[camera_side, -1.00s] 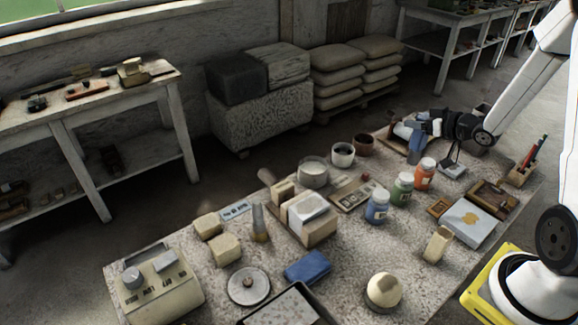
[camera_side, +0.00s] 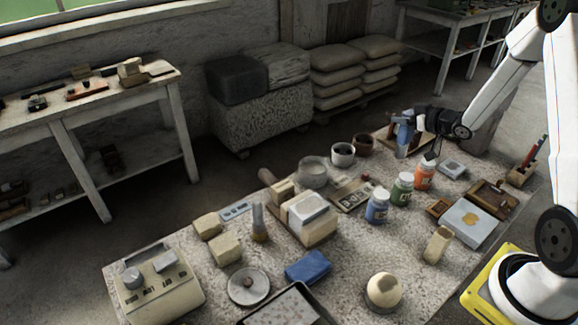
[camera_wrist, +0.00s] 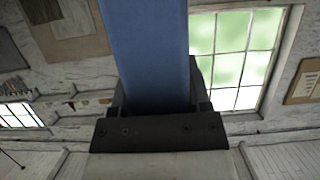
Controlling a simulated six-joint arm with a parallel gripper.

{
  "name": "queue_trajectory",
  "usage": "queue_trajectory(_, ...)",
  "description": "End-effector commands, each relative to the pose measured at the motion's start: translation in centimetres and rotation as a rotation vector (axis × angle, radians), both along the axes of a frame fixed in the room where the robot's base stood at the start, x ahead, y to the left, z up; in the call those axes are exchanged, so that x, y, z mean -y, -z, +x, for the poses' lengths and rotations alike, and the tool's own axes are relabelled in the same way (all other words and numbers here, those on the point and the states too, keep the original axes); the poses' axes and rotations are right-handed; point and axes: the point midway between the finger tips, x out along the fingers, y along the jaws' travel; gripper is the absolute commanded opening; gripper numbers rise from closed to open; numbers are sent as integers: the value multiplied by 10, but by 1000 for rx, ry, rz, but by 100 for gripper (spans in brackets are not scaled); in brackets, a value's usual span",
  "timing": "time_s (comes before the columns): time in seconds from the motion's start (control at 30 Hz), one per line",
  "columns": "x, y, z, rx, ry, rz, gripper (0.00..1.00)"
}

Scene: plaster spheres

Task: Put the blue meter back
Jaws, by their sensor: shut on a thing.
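The blue meter (camera_side: 403,136) is a slim blue body held roughly upright over the far end of the speckled table (camera_side: 350,262). My gripper (camera_side: 412,122) is shut on its upper part, coming from the right. In the wrist view the blue meter (camera_wrist: 150,55) rises between the fingers of my gripper (camera_wrist: 158,98) and fills the middle of the picture. A brown board (camera_side: 420,147) lies below and behind the meter. I cannot tell whether the meter's lower end touches it. A small grey device (camera_side: 452,168) lies to the right.
Blue (camera_side: 377,208), green (camera_side: 402,190) and orange (camera_side: 424,174) jars stand in front of the meter. A brown pot (camera_side: 363,145) and a white pot (camera_side: 342,155) stand to its left. A pale sphere (camera_side: 384,289) and a blue block (camera_side: 308,266) are nearer the front.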

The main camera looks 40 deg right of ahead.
Motion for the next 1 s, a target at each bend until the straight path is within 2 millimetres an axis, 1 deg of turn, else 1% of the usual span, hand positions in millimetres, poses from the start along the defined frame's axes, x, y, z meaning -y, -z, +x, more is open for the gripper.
queue_trajectory(0.03, 3, 4, 7, 1, -1, -1, 0)
queue_trajectory(0.2, 12, 14, 29, 1, -1, -1, 0)
queue_trajectory(0.5, 23, 46, 51, 1, 0, 0, 0)
queue_trajectory(0.6, 26, 56, 58, 1, 0, 0, 0)
queue_trajectory(0.73, 29, 63, 64, 1, 0, 0, 0)
queue_trajectory(1.0, 31, 65, 67, 2, 0, 0, 0)
